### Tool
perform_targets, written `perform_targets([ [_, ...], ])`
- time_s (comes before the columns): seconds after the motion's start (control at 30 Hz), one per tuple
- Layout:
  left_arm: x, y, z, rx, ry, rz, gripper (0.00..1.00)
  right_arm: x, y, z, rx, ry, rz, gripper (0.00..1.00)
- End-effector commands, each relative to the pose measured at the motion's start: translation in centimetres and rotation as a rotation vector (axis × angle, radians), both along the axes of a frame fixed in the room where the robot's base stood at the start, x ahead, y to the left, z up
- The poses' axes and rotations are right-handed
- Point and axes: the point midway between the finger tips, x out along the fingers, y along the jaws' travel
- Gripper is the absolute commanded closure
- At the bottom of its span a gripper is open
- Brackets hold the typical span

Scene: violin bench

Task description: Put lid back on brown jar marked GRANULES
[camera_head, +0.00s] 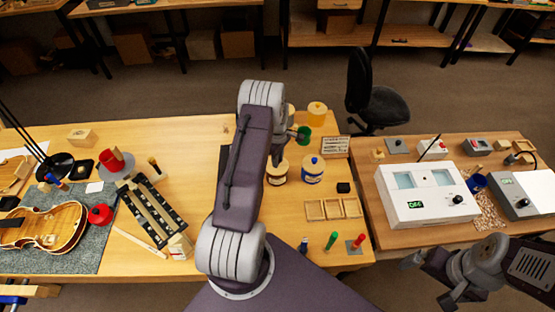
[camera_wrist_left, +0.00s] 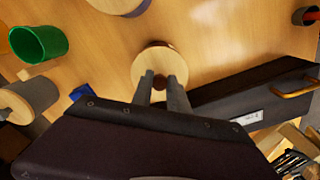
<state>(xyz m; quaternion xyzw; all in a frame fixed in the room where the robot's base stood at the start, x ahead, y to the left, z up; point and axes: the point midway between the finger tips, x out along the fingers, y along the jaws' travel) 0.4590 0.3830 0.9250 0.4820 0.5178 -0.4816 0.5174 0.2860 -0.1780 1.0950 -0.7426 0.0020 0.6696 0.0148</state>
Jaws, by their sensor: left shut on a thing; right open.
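My left gripper (camera_wrist_left: 164,84) is shut on the dark knob of a round pale wooden lid (camera_wrist_left: 150,62) in the left wrist view. A brown jar (camera_head: 276,176) with a cream label stands on the bench just below that gripper; the label's words are too small to read. I cannot tell whether the lid is directly over this jar or touching anything. My right gripper (camera_head: 428,282) is open and empty at the lower right.
A blue jar (camera_head: 313,172) stands close right of the brown jar. A green cup (camera_head: 303,136) and a yellow jar (camera_head: 317,108) stand behind. A dark box (camera_wrist_left: 255,100) with a brass handle shows in the wrist view. A wooden divided tray (camera_head: 333,209) lies in front.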

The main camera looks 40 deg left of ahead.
Motion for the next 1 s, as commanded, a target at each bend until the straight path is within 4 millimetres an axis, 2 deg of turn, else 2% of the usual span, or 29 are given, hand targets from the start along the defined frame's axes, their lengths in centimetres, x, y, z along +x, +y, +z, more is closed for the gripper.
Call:
perform_targets([
  [0.8,0.0,0.01,-0.05,0.0,0.0,0.0,1.0,0.0,0.0,-0.15,0.0,0.0,0.0,0.0],
  [0.83,0.0,0.01,-0.05,0.0,0.0,0.0,0.72,0.0,0.0,-0.15,0.0,0.0,0.0,0.0],
  [0.9,0.01,0.01,-0.05,0.0,0.0,0.0,0.55,0.0,0.0,-0.15,0.0,0.0,0.0,0.0],
  [1.0,0.01,0.01,-0.05,0.0,0.0,0.0,0.55,0.0,0.0,-0.15,0.0,0.0,0.0,0.0],
])
